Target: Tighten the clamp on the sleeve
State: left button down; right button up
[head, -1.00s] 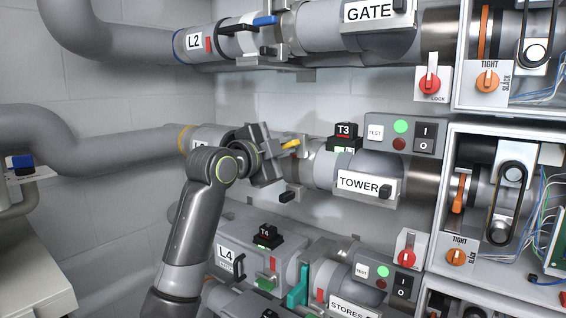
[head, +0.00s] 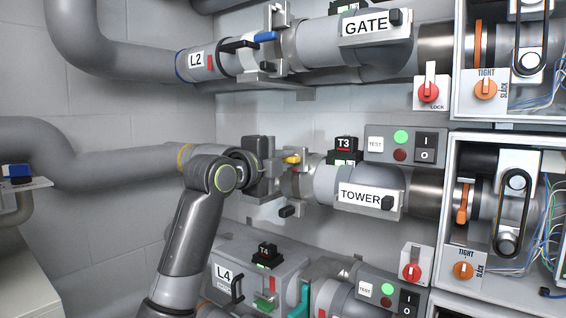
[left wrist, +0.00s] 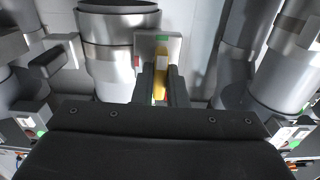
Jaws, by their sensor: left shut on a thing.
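The clamp's yellow lever (head: 291,159) is on the middle pipe line, left of the blower labelled TOWER (head: 360,197). My left gripper (head: 279,163) is at this lever, its dark body upright in front of the pipe. In the left wrist view the yellow lever (left wrist: 160,82) stands between the two dark fingers of my left gripper (left wrist: 160,92), which are shut on it. A shiny metal pipe section (left wrist: 118,50) lies just left of the fingers. My gripper and forearm hide part of the sleeve and clamp in the head view. My right gripper is not in view.
The GATE line (head: 368,24) runs above, with a blue lever (head: 265,37). Below are the L4 box (head: 224,274) and a teal lever (head: 300,300). A dark handle (head: 290,211) sticks out below the clamp. Open drive boxes (head: 500,200) stand at the right.

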pick_arm(q)
jog(key=shift+f, duration=0.1)
jog(key=c, duration=1.5)
grip_release()
jog(key=shift+o, duration=0.2)
jog(key=b+v, duration=0.4)
jog(key=v, duration=1.3)
jog(key=shift+s, duration=0.15)
jog(key=shift+a, duration=0.15)
